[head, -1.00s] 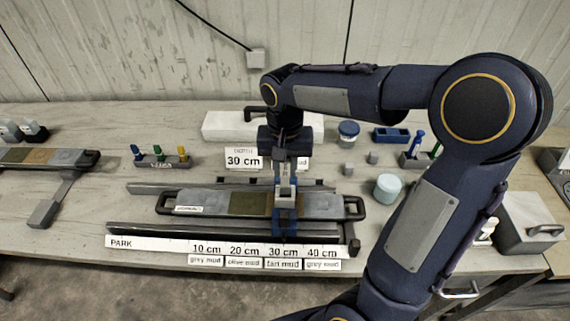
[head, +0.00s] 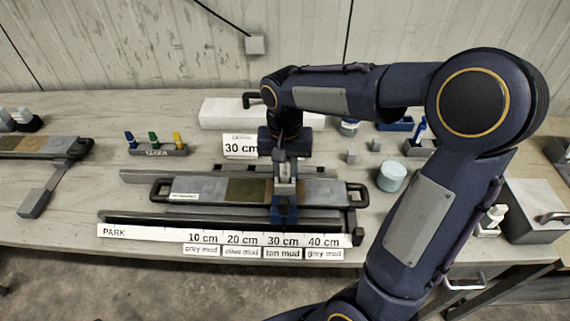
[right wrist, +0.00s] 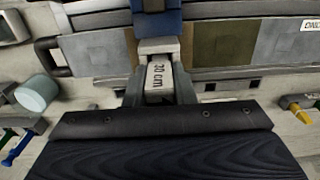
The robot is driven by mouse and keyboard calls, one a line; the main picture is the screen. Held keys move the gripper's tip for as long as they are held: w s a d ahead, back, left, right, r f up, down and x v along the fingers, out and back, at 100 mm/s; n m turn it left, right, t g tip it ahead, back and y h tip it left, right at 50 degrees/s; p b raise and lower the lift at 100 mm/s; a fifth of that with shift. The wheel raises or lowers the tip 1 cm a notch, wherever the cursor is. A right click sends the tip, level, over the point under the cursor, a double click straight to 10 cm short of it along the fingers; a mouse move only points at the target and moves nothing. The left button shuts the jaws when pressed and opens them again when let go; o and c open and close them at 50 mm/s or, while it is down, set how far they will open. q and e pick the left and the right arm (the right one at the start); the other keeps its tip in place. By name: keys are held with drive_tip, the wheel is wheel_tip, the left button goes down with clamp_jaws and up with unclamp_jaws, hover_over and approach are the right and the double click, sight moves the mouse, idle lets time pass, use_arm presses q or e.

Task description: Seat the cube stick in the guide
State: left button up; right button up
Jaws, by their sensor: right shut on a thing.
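My right gripper (head: 285,185) points down over the liner tray and is shut on the cube stick (right wrist: 160,78), whose face reads "30 cm" in the right wrist view. The blue guide (head: 284,212) stands at the 30 cm mark, across the front of the tray; it also shows at the top of the right wrist view (right wrist: 157,20). The stick is in line with the guide. Its lower end is hidden, so I cannot tell how deep it sits. My left gripper is not in view.
The liner tray (head: 210,190) holds grey, olive and tan bands. A front rail carries a marked scale (head: 150,233).

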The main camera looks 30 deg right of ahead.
drive_tip(key=o, duration=1.1)
drive_tip(key=shift+c, duration=0.2)
wheel_tip(320, 180, up, 7)
drive_tip(key=p, duration=0.6)
drive_tip(key=shift+s+r, duration=0.15)
drive_tip(key=shift+s, duration=0.15)
drive_tip(key=s+a+n+t+y, duration=0.2)
drive_tip(key=s, duration=0.6)
drive_tip(key=s+a+n+t+y+b, duration=0.1)
drive_tip(key=s+a+n+t, duration=0.1)
drive_tip(key=s, duration=0.6)
drive_tip(key=shift+s+r+n+t+y, duration=0.25)
drive_tip(key=shift+n+t+y, duration=0.15)
drive_tip(key=shift+t, duration=0.4)
